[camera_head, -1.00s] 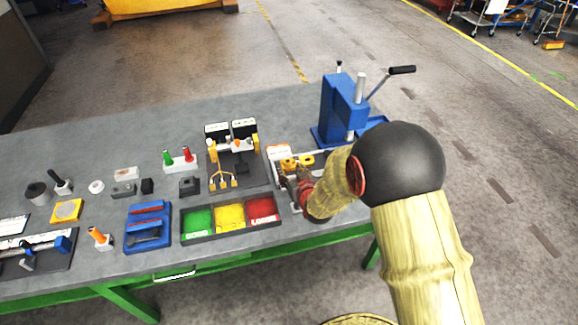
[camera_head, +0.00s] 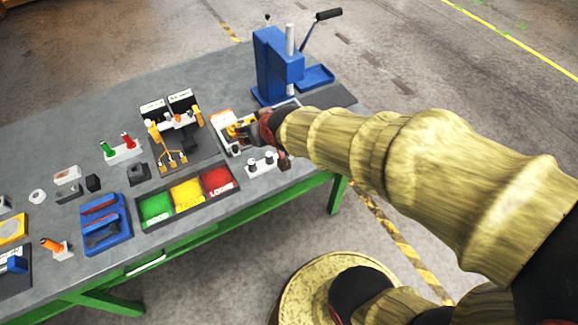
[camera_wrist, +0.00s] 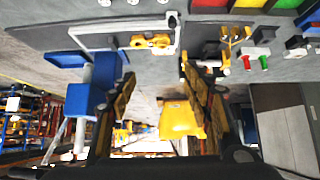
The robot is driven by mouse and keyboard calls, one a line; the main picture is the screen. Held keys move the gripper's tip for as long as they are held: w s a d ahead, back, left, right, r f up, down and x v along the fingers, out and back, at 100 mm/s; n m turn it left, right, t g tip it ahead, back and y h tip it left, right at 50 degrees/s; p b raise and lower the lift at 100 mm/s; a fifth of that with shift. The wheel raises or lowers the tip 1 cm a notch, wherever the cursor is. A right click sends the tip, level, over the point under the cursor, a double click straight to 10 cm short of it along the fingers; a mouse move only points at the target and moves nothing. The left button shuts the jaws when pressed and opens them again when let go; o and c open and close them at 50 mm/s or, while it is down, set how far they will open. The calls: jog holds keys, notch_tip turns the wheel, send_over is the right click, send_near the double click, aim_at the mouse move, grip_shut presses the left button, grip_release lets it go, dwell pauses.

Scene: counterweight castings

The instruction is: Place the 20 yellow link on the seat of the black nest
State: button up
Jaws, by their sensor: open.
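Yellow link pieces (camera_head: 240,128) lie in a white-edged tray (camera_head: 222,119) at the bench's right part, partly hidden by my arm. In the wrist view a yellow link piece (camera_wrist: 152,41) shows in the same tray near the top; I cannot read a number on it. My gripper (camera_wrist: 157,76) is open with nothing between its fingers. In the head view it is beside the tray and mostly hidden by my wrist. A small black block with a recess (camera_head: 138,173) stands on the bench left of the fixture; I cannot tell whether it is the black nest.
A blue press (camera_head: 276,68) with a lever stands behind the tray. A fixture with yellow clamps (camera_head: 176,135) stands to its left. Green, yellow and red bins (camera_head: 188,195) line the front. A white block with two knobs (camera_head: 262,163) sits near the front edge.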

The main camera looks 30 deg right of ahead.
jog(key=s+r+g, duration=0.1)
jog(key=s+r, duration=0.2)
jog(key=s, duration=0.7)
jog(key=s+r+g, duration=0.2)
jog(key=s+r, duration=0.2)
jog(key=s, duration=0.6)
jog(key=shift+s+a+g, duration=0.2)
jog(key=shift+a+g, duration=0.1)
jog(key=shift+a, duration=0.05)
